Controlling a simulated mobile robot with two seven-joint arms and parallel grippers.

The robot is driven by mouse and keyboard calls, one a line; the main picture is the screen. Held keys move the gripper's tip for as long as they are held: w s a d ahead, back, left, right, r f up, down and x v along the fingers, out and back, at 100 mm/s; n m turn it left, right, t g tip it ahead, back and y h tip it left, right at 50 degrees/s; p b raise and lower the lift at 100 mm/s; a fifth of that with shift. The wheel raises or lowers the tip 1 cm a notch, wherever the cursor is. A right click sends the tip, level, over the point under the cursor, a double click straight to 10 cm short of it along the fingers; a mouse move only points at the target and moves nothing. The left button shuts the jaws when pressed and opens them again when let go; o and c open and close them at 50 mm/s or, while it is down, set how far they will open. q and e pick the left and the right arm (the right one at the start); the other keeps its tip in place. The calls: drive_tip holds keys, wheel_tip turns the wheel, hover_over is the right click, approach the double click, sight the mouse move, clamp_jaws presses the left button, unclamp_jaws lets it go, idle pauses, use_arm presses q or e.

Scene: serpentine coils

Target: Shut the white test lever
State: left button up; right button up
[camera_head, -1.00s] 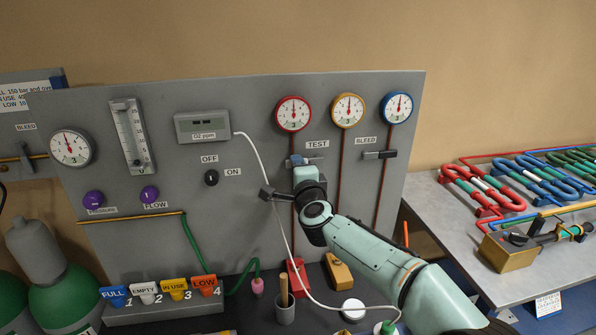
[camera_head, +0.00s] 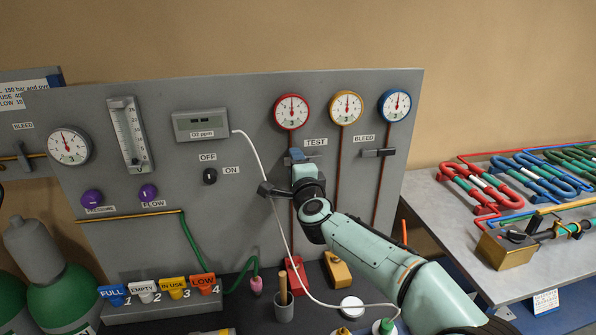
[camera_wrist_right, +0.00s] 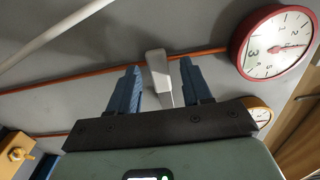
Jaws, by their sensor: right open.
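The white test lever (camera_wrist_right: 158,72) shows in the right wrist view as a pale tapered handle crossing in front of a copper pipe. My right gripper (camera_wrist_right: 157,88) is open, with one blue finger on each side of the lever. Gaps show between the lever and both fingers. In the head view my right gripper (camera_head: 298,156) is at the panel below the red-rimmed gauge (camera_head: 291,111), beside the TEST label (camera_head: 316,142). There the gripper mostly hides the lever. My left gripper is not in view.
A bleed valve (camera_head: 378,153) is to the right on the grey panel (camera_head: 250,90). A white hose (camera_head: 266,170) hangs left of my gripper past a dark bracket (camera_head: 270,189). A wooden-handled tool in a grey cup (camera_head: 284,312) stands below.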

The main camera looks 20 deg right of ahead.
drive_tip(key=b+v, duration=0.2)
drive_tip(key=v, duration=1.1)
drive_tip(key=shift+s, duration=0.15)
